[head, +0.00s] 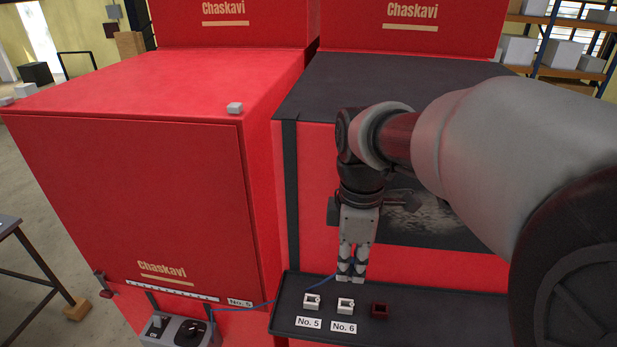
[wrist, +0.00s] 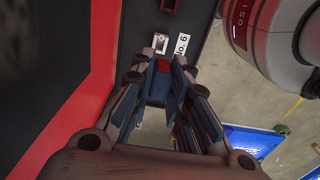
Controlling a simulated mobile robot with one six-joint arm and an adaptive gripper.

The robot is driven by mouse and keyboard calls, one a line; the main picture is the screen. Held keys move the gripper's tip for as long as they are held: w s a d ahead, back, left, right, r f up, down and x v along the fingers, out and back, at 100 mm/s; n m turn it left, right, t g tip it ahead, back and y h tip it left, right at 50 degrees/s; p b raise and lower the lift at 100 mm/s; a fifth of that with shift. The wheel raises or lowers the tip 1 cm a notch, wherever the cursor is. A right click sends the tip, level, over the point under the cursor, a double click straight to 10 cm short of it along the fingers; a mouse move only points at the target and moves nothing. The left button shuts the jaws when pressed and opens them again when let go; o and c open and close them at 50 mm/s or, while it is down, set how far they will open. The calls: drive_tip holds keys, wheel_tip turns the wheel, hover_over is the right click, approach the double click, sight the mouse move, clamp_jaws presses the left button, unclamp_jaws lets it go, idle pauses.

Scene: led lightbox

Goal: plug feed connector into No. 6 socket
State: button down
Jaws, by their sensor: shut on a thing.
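The No. 6 socket (head: 345,305) is a small white block with an opening, on the dark shelf behind its "No. 6" label. It also shows in the wrist view (wrist: 160,43), just beyond the fingertips. My gripper (head: 352,277) points down just behind and above the socket. In the wrist view my gripper (wrist: 161,78) is shut on a small red piece, which looks like the feed connector (wrist: 163,66). Its front end is mostly hidden by the fingers. A blue cable (head: 262,304) runs from the left up to the fingertips. I cannot tell whether connector and socket touch.
The white No. 5 socket (head: 312,303) stands close on the left, and a dark red socket (head: 379,311) on the right. The dark shelf (head: 440,312) is bare further right. A grey switch box (head: 180,331) sits lower left. Red cabinet faces rise behind the shelf.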

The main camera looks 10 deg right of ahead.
drive_tip(key=shift+f+b, duration=2.4)
drive_tip(key=shift+f, duration=1.15)
drive_tip(key=shift+f+b, duration=0.8)
drive_tip(key=shift+f, duration=0.5)
drive_tip(key=c, duration=1.5)
unclamp_jaws()
drive_tip(key=shift+o, duration=0.2)
drive_tip(key=shift+r, duration=0.1)
wheel_tip(320, 180, up, 8)
drive_tip(key=p, duration=0.6)
drive_tip(key=shift+p, duration=0.35)
